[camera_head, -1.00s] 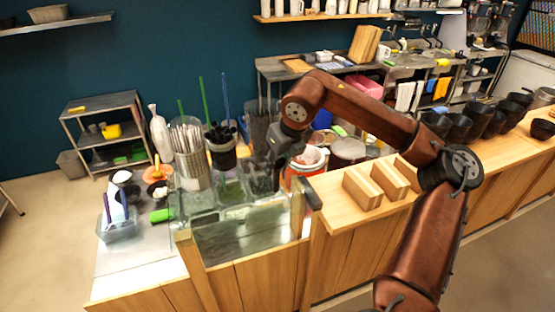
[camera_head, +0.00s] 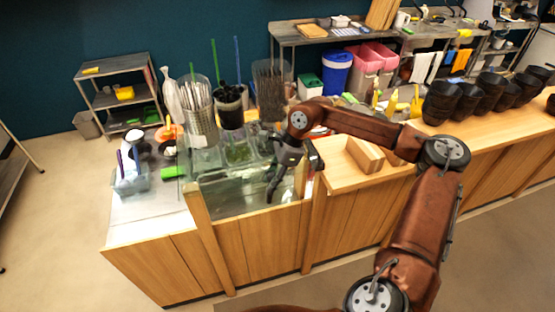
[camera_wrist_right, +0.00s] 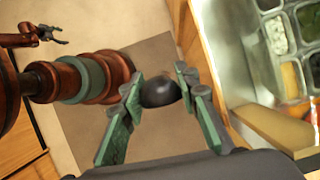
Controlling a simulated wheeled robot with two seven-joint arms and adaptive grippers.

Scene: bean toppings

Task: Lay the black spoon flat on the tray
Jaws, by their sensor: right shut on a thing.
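My right gripper (camera_head: 274,187) reaches down over the recessed metal and glass part of the counter in the head view. In the right wrist view its green-padded fingers (camera_wrist_right: 163,98) are shut on a dark rounded thing, which looks like the bowl of the black spoon (camera_wrist_right: 159,91). Its handle is hidden, and in the head view I cannot make out the spoon apart from the dark fingers. My left gripper (camera_wrist_right: 46,36) shows small at the top left of the wrist view; its opening is unclear. I cannot tell which surface is the tray.
Topping containers (camera_head: 238,152) sit behind the recess. Cups of straws (camera_head: 200,112) and dark utensils (camera_head: 230,106) stand behind them. The metal counter at front left (camera_head: 150,222) is largely clear.

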